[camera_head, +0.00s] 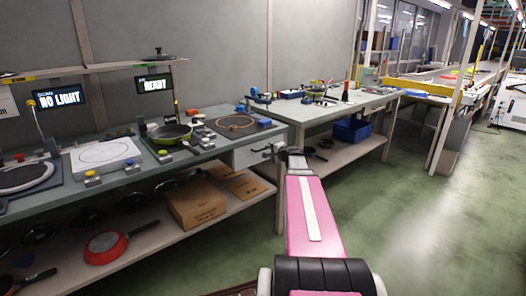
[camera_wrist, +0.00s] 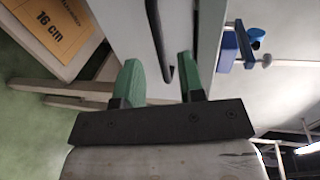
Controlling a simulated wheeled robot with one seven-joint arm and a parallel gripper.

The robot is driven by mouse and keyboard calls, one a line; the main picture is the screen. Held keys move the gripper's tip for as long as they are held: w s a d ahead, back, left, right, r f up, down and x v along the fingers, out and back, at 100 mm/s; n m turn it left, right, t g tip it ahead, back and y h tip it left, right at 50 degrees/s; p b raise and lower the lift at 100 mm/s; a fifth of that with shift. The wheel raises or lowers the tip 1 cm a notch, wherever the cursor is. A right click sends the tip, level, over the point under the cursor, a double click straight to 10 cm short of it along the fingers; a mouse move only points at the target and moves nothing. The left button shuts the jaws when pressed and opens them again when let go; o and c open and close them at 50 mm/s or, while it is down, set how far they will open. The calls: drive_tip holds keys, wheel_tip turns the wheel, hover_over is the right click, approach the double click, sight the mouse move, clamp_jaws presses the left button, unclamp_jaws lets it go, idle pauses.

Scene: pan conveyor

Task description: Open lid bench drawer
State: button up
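The lid bench drawer (camera_head: 250,154) has a pale front under the right end of the near green-topped bench (camera_head: 215,115). It looks closed in the head view. My gripper (camera_head: 281,151) is at the right part of the drawer front, small and partly hidden by my arm. In the wrist view, my gripper (camera_wrist: 160,62) has its two green fingers well apart. The dark bar handle (camera_wrist: 155,25) of the drawer runs between the fingertips, with a gap on each side. The pale drawer front (camera_wrist: 122,25) lies just beyond. I cannot tell how far the fingers reach past the handle.
A lower shelf holds a cardboard box (camera_head: 196,203) and a red pan (camera_head: 105,247). A green pan (camera_head: 170,133) sits on the benchtop. A second bench (camera_head: 330,108) stands to the right, with a blue bin (camera_head: 353,130) below. The green floor at right is clear.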

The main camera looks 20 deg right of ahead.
sight(263, 149)
drive_tip(key=shift+x, duration=2.6)
clamp_jaws()
